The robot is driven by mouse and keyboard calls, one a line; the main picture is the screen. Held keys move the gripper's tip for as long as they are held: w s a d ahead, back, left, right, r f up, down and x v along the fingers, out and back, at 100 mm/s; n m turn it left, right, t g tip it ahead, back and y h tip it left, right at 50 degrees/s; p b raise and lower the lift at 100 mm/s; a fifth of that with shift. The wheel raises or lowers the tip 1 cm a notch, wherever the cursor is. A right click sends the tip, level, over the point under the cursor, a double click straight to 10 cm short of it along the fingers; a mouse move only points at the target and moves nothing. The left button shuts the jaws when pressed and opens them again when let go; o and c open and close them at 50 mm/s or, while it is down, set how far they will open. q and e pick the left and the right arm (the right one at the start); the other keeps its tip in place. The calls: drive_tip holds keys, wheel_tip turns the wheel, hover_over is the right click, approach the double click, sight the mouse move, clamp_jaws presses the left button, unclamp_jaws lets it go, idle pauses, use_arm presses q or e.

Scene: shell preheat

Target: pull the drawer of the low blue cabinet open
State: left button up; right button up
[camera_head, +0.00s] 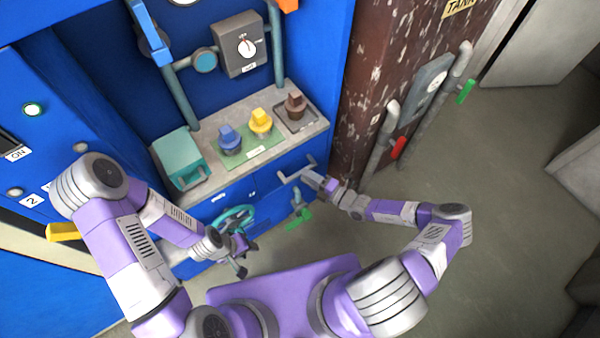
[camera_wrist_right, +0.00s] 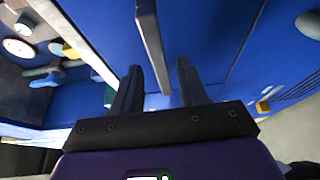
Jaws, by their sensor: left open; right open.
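The low blue cabinet (camera_head: 262,187) stands under a grey worktop, its drawer front facing me. A grey bar handle (camera_head: 297,169) sticks out from the drawer front, which looks closed. My right gripper (camera_head: 325,183) is at the handle's right end. In the right wrist view the two dark fingers (camera_wrist_right: 159,70) are apart, and the handle bar (camera_wrist_right: 152,45) runs down between them; I cannot tell whether they touch it. My left gripper (camera_head: 246,258) is open and empty, low in front of the cabinet near a teal handwheel (camera_head: 236,216).
On the worktop (camera_head: 222,180) stand a teal box (camera_head: 178,158) and blue (camera_head: 230,138), yellow (camera_head: 261,121) and brown (camera_head: 295,104) pieces. A green-handled valve (camera_head: 298,220) sits below the drawer handle. A rusty column (camera_head: 375,75) with pipes stands right. The floor (camera_head: 500,160) at right is clear.

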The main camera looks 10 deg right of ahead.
drive_tip(key=shift+x, duration=1.7)
drive_tip(key=shift+c, duration=0.3)
clamp_jaws()
